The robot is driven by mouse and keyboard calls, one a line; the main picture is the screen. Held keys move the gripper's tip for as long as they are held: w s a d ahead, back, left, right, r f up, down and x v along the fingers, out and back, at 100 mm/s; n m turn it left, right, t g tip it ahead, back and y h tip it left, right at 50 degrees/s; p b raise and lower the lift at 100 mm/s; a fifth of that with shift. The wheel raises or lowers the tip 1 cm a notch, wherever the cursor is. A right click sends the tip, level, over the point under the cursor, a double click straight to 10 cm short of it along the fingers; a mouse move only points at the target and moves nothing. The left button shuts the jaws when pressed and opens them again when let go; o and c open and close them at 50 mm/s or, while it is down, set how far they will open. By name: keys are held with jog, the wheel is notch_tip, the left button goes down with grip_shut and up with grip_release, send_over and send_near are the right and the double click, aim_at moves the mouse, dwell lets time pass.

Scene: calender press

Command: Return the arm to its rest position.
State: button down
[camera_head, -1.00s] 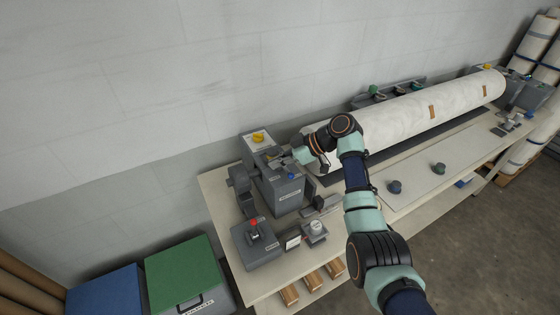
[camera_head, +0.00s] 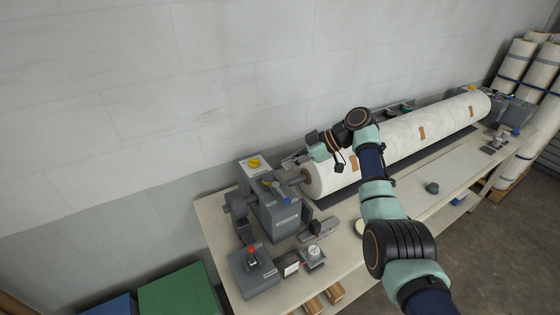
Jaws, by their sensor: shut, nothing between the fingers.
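My arm reaches in from the lower right, over the bench and across the near end of the large white roll (camera_head: 400,135). My gripper (camera_head: 292,161) points left, above the gap between the grey machine housing (camera_head: 277,212) and the roll's end. It is small in the picture, shut, and holds nothing. It appears apart from the housing, but the exact clearance cannot be told. My wrist and forearm hide part of the roll and of the bench top.
A control box with a red button (camera_head: 252,270) stands at the bench's (camera_head: 215,235) near left corner. A dark green knob (camera_head: 432,188) stands on the bench at right. Green (camera_head: 180,295) and blue (camera_head: 115,306) bins are on the floor. Wrapped rolls (camera_head: 535,75) stand at far right.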

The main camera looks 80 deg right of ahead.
dwell(0.3)
jog(key=w+a+f+g, duration=0.1)
jog(key=w+a+f, duration=0.3)
jog(key=w+a, duration=0.5)
jog(key=w+a+f+g, duration=0.1)
jog(key=w+a+f, duration=0.2)
jog(key=w+a, duration=0.55)
jog(key=w+a+f+t+h, duration=0.1)
jog(key=w+a, duration=0.1)
jog(key=a, duration=1.2)
jog(key=w+a+f+t+h, duration=0.1)
jog(key=w+a, duration=0.1)
jog(key=a, duration=1.1)
jog(key=s+a+r+m+t, duration=0.1)
jog(key=s+a+r, duration=0.2)
jog(key=s+a, duration=0.35)
jog(key=s+a+r+m+t, duration=0.1)
jog(key=s+a+r, duration=0.2)
jog(key=a, duration=0.6)
notch_tip(320, 180, up, 23)
jog(key=p, duration=2.3)
jog(key=shift+d, duration=0.45)
